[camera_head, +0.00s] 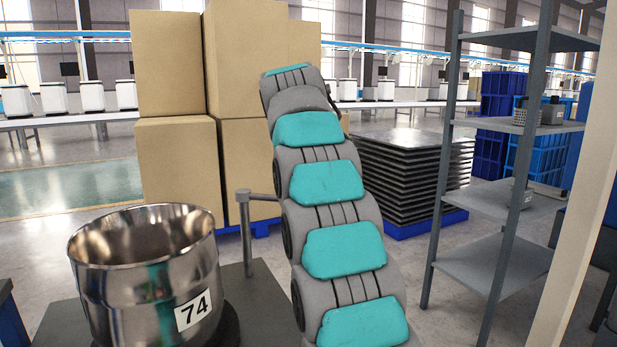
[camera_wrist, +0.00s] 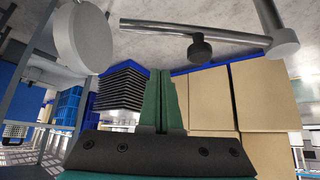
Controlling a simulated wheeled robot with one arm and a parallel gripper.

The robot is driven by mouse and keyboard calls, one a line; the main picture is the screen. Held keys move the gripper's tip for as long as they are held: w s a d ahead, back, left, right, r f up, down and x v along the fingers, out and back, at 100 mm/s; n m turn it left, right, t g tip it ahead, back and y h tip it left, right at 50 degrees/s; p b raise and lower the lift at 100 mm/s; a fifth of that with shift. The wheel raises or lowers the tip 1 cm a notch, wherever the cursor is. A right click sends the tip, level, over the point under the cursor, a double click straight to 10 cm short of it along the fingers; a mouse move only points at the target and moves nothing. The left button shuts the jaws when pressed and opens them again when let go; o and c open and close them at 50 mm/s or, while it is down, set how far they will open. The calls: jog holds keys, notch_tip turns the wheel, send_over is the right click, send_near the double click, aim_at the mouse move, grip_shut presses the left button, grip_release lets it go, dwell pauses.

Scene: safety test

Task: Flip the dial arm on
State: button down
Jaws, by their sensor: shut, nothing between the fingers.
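A grey post with a short horizontal bar (camera_head: 262,196) stands behind the steel bowl in the head view; my arm hides the bar's right end. In the wrist view a grey metal rod (camera_wrist: 245,38) with a dark round knob (camera_wrist: 200,50) crosses the top. A pale round disc (camera_wrist: 80,38) is at its left and a post joins it at the right. I cannot tell which part is the dial arm. My gripper (camera_wrist: 158,76) shows green fingers, shut and empty, below the rod in the picture and apart from it. The head view hides the gripper behind my arm.
A steel bowl marked 74 (camera_head: 145,250) stands on a dark platform (camera_head: 262,315) at the lower left. Stacked cardboard boxes (camera_head: 178,170) and a pile of dark sheets (camera_head: 410,175) are behind. A grey shelf (camera_head: 490,262) stands at the right. Open floor shows at the left.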

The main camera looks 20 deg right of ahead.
jog(key=x, duration=0.9)
jog(key=shift+s+a+r+p, duration=0.25)
jog(key=shift+s+a, duration=0.45)
jog(key=shift+s, duration=0.2)
jog(key=shift+s+a+r+p, duration=0.1)
jog(key=shift+s+a+p, duration=0.1)
jog(key=shift+s+a, duration=0.6)
jog(key=shift+s, duration=0.2)
